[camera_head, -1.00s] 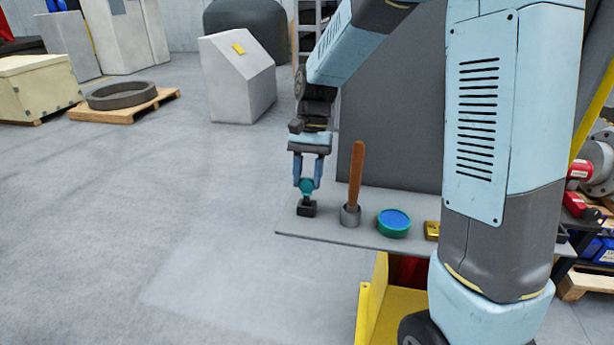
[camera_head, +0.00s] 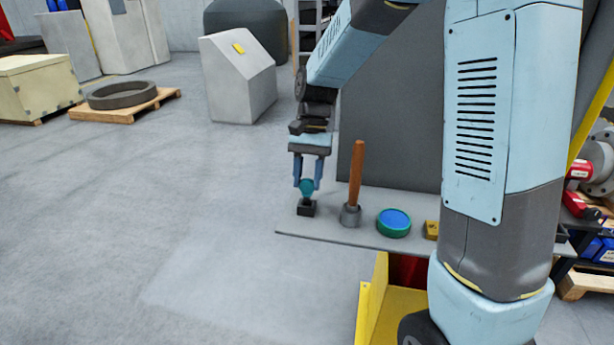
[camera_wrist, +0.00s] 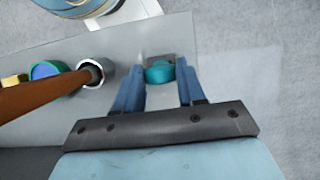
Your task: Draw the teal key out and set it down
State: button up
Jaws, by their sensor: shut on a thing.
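The teal key (camera_head: 307,186) has a round teal head, and its lower end is at a small dark block (camera_head: 306,208) near the left end of a grey shelf (camera_head: 340,233). My gripper (camera_head: 307,185) points down and is shut on the key's head. In the wrist view the teal key (camera_wrist: 160,73) sits between the tips of my two blue fingers, with the dark block (camera_wrist: 161,58) just behind it. I cannot tell how much of the key's shaft is inside the block.
A wooden handle (camera_head: 357,175) stands upright in a grey cup (camera_head: 350,215) just right of the key. Further right are a round green-rimmed blue-topped container (camera_head: 393,223) and a small yellow block (camera_head: 432,230). A dark panel rises behind the shelf. Open floor lies to the left.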

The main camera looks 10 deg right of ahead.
jog(key=shift+f, duration=1.35)
jog(key=o, duration=1.2)
jog(key=shift+o, duration=0.2)
jog(key=v, duration=1.3)
jog(key=shift+w+r, duration=0.2)
jog(key=shift+r, duration=0.1)
